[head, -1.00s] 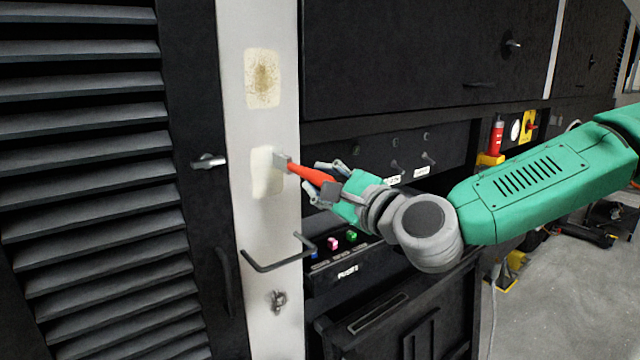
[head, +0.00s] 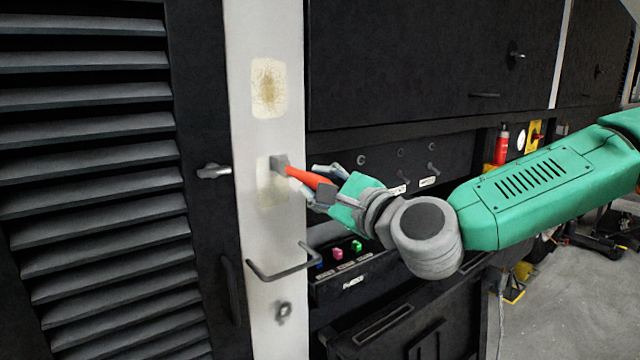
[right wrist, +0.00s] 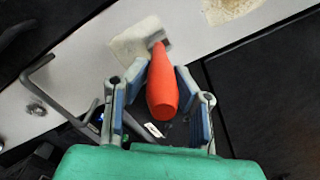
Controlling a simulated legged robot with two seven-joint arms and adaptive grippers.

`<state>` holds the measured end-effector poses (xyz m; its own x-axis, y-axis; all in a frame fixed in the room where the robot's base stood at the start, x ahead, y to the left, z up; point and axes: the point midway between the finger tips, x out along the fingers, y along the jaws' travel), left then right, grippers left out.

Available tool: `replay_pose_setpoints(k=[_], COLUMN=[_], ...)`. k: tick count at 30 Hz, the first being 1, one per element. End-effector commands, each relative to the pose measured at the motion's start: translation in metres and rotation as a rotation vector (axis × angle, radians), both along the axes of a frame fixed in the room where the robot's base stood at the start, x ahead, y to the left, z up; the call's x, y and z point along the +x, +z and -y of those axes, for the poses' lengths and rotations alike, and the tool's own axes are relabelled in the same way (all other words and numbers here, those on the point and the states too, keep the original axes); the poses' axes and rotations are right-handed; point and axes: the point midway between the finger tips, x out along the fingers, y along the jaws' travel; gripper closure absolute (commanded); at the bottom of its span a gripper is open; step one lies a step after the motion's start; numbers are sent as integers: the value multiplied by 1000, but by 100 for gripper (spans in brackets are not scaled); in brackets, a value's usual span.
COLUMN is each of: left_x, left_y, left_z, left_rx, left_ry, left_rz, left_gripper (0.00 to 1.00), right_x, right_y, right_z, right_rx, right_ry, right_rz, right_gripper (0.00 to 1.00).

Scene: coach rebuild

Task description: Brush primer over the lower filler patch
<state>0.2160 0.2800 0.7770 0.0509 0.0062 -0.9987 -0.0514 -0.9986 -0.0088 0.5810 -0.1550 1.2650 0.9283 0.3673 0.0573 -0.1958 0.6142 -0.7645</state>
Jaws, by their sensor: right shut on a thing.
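The lower filler patch (head: 272,192) is a cream rectangle on the pale upright panel; it also shows in the right wrist view (right wrist: 132,42). My right gripper (head: 320,183) is shut on the brush, around its orange-red handle (head: 305,177). In the right wrist view the handle (right wrist: 162,88) lies between the fingers. The grey brush head (head: 279,162) points left and overlaps the upper right part of the patch. I cannot tell for sure whether the bristles touch it. The brush head hides that corner. My left gripper is not in view.
An upper, browner filler patch (head: 268,88) is above on the same panel. A dark bar handle (head: 283,266) sticks out below the lower patch. A louvred black door (head: 95,180) with a latch (head: 213,171) is to the left.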

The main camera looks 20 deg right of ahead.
Motion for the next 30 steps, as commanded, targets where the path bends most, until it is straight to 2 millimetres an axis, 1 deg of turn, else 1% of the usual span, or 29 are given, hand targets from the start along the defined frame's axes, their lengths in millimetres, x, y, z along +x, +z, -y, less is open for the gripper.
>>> replay_pose_setpoints(k=[1,4,11,22,30], left_x=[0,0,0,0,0], left_y=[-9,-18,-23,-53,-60], left_z=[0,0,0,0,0], left_rx=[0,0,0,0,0], left_ry=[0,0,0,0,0], left_rz=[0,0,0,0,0], left_gripper=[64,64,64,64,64], right_x=[0,-1,-2,-2,-2], right_y=[-10,-18,-24,-56,-63], right_z=[0,1,2,2,1], right_rx=[1,0,1,2,1], right_ry=[-1,-1,-1,-1,-1], right_rz=[-1,-1,0,-1,0], right_gripper=[100,100,100,100,100])
